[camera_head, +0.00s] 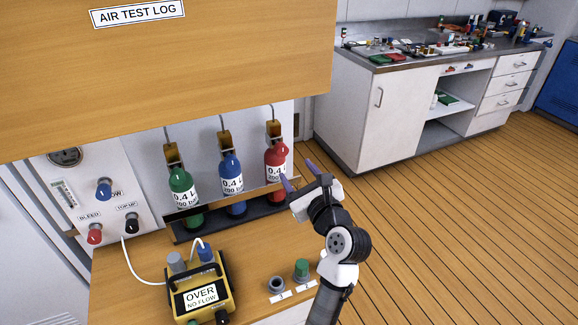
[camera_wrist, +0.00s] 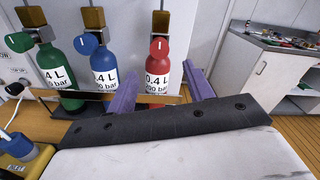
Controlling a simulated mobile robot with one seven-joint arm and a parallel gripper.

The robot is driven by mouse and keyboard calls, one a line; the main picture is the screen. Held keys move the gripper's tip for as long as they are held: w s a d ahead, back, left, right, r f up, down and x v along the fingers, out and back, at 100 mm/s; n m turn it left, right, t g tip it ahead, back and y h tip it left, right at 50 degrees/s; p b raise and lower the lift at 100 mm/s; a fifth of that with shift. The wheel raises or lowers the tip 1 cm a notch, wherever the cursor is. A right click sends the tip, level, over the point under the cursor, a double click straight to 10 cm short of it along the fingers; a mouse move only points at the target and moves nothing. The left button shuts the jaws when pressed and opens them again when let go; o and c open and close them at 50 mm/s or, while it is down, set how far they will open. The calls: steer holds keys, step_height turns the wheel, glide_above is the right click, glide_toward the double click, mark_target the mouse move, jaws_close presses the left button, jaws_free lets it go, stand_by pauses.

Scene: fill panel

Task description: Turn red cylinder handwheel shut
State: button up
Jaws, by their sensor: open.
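The red cylinder (camera_head: 275,165) is the rightmost of three small cylinders in a dark rack. It stands upright and carries a white 0.4 L label. In the wrist view its red round handwheel (camera_wrist: 159,48) faces me at the top of the red cylinder (camera_wrist: 158,76). In the head view the handwheel cannot be told clearly from the bottle top. My gripper (camera_head: 298,174) is just right of the red cylinder. In the wrist view the purple fingers of my gripper (camera_wrist: 160,88) are spread apart and empty, below and in front of the handwheel, with no contact visible there.
A green cylinder (camera_head: 184,187) and a blue cylinder (camera_head: 231,170) stand left of the red one. A wooden panel (camera_head: 230,60) overhangs them. A yellow meter (camera_head: 199,283) sits on the bench in front. The floor (camera_head: 430,230) at right is clear.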

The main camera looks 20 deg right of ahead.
steer(key=s+b, duration=0.1)
steer(key=s, duration=0.4)
steer(key=shift+s, duration=0.1)
stand_by(0.4)
